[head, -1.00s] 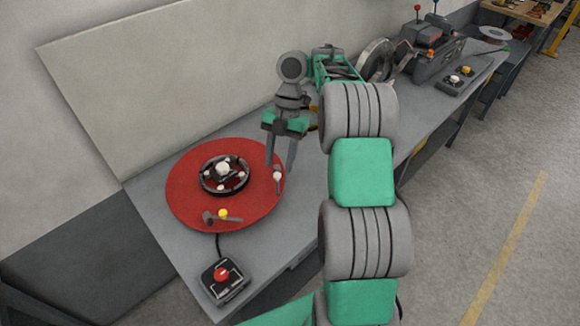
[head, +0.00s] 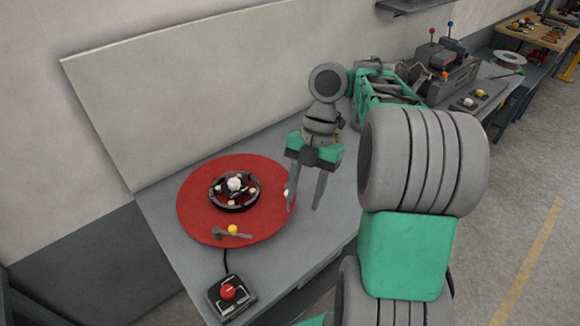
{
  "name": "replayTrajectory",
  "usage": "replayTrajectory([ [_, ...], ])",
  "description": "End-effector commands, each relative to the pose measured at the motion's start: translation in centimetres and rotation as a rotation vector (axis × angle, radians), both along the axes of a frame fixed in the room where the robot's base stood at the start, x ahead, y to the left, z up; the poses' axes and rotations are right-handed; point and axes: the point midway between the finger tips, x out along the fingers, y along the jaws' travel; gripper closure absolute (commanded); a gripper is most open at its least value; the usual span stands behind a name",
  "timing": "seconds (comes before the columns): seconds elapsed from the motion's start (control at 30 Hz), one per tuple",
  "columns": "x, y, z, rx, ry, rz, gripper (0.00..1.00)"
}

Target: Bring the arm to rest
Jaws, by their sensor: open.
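My gripper (head: 304,208) hangs fingers-down over the grey bench (head: 170,238), at the right edge of the red round plate (head: 262,228). Its two fingers are apart with nothing between them. My arm (head: 405,255) rises at the right of the picture and bends over toward the bench. It hides part of the bench behind it.
A black spoked hub (head: 234,190) sits on the red plate, with a yellow-knobbed lever (head: 232,230) in front. A red-button box (head: 229,294) stands at the bench's front corner. A grey machine (head: 447,78) stands farther back. A pale panel (head: 200,95) backs the bench.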

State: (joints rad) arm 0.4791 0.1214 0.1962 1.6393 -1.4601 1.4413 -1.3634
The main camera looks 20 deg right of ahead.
Motion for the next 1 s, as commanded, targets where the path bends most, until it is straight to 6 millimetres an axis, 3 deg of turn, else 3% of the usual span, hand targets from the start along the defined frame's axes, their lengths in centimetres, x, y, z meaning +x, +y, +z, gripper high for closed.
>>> replayTrajectory([
  [0.17, 0.1, 0.1, 0.0, -0.026, 0.031, -0.115, 0.57],
  [0.27, 1.3, 1.0, 0.0, -0.049, 0.08, -0.386, 0.57],
  [0.37, 3.6, 1.7, -1.9, -0.087, 0.213, -0.891, 0.57],
  [0.5, 4.5, 0.7, -7.2, -0.195, 0.45, -1.676, 0.57],
  [0.57, 3.9, -0.5, -8.6, -0.243, 0.481, -1.973, 0.57],
  [0.7, 0.0, -2.9, -9.6, -0.302, 0.349, -2.475, 0.57],
  [0.77, -2.0, -3.2, -9.0, -0.295, 0.241, -2.543, 0.57],
  [0.83, -3.6, -2.2, -7.8, -0.258, 0.153, -2.548, 0.57],
  [1.0, -2.8, 2.5, -2.4, -0.026, 0.015, -2.398, 0.57],
])
